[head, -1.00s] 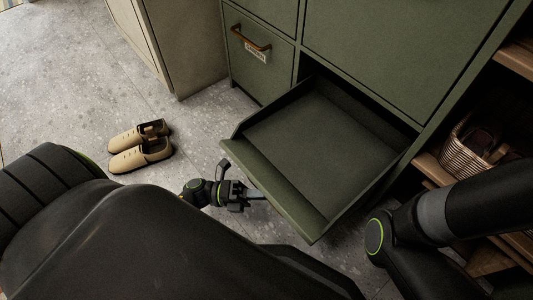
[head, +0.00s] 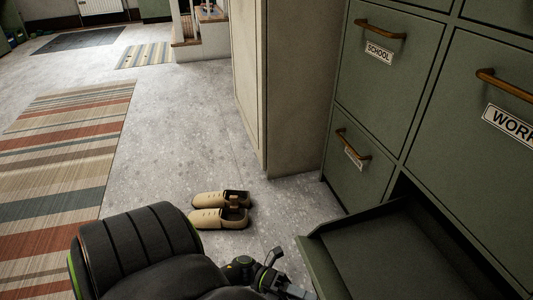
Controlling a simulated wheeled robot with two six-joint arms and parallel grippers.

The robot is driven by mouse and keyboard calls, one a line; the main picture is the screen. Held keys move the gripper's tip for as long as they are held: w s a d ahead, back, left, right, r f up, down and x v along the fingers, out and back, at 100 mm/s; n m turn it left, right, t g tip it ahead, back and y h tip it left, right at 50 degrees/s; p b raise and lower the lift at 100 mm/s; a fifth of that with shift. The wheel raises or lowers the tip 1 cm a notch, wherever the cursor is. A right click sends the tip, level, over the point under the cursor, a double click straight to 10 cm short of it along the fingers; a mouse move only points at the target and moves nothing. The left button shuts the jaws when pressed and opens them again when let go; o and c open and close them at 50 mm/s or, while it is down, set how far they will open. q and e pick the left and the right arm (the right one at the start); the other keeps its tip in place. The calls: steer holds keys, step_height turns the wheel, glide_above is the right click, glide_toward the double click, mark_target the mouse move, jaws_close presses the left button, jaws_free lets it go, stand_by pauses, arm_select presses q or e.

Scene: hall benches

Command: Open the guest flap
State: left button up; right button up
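A dark green flap (head: 385,255) at the bottom of the green cabinet stands tilted out and open. Its front face and any label are turned away from me, so I cannot read whether it is the guest one. My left gripper (head: 291,291) is at the bottom edge of the view, close beside the flap's outer left side. Its fingers are partly cut off, and I cannot tell whether they touch the flap. My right gripper is not in view.
Shut flaps with brass handles include one labelled SCHOOL (head: 386,62), one labelled WORK (head: 485,140), and a lower one (head: 356,165) with an unclear label. Beige slippers (head: 221,209) lie on the floor. A striped rug (head: 70,170) and open floor extend left.

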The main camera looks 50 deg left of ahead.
arm_select(q)
steer(key=v, duration=1.2)
steer(key=shift+a, duration=0.25)
steer(key=shift+f, duration=0.1)
steer(key=shift+s+a, duration=0.1)
